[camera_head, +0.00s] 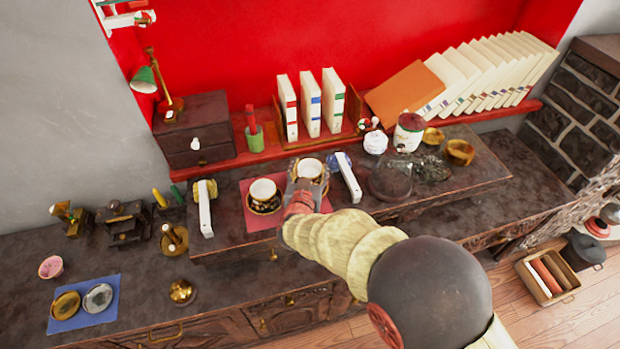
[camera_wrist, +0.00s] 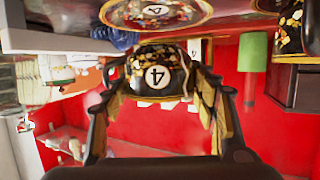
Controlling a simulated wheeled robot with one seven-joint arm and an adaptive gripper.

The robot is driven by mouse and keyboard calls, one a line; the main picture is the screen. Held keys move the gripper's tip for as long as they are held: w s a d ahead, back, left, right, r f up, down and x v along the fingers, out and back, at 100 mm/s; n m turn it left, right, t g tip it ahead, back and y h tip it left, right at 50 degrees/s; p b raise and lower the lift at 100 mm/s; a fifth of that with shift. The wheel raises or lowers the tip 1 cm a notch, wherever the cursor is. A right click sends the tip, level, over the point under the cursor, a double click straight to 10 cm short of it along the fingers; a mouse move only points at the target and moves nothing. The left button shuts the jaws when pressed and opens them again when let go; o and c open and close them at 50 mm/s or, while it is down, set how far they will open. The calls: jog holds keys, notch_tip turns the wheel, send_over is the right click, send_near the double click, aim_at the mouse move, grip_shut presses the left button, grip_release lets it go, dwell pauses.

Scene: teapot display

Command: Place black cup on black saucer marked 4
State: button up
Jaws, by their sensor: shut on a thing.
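The black cup (camera_wrist: 158,55) has a gold pattern and a white round 4 mark, and it sits between the fingers of my gripper (camera_wrist: 165,100). The wrist view is upside down. The cup's white inside shows in the head view (camera_head: 311,167), near the right part of the pink mat. My gripper (camera_head: 304,188) is shut on the cup from the front. The black saucer marked 4 (camera_wrist: 185,12) lies beyond the cup in the wrist view, below it in space. Whether cup and saucer touch I cannot tell. In the head view my gripper mostly hides that saucer.
Another white-lined cup (camera_head: 263,189) stands on a dark saucer (camera_head: 264,208) just left, on the pink mat (camera_head: 252,223). White upright pieces (camera_head: 205,210) (camera_head: 345,178) flank the mat. Books and a wooden drawer box (camera_head: 196,130) stand behind. A white teapot (camera_head: 375,141) is to the right.

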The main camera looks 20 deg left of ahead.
jog(key=shift+f+b, duration=0.6)
jog(key=shift+f, duration=0.95)
jog(key=shift+f, duration=0.2)
jog(key=o, duration=1.2)
jog(key=shift+r, duration=0.15)
jog(key=shift+s+r, duration=0.15)
jog(key=shift+s, duration=0.05)
jog(key=p+v, duration=0.3)
jog(key=v, duration=0.8)
jog(key=shift+s+d, duration=0.2)
jog(key=shift+s, duration=0.1)
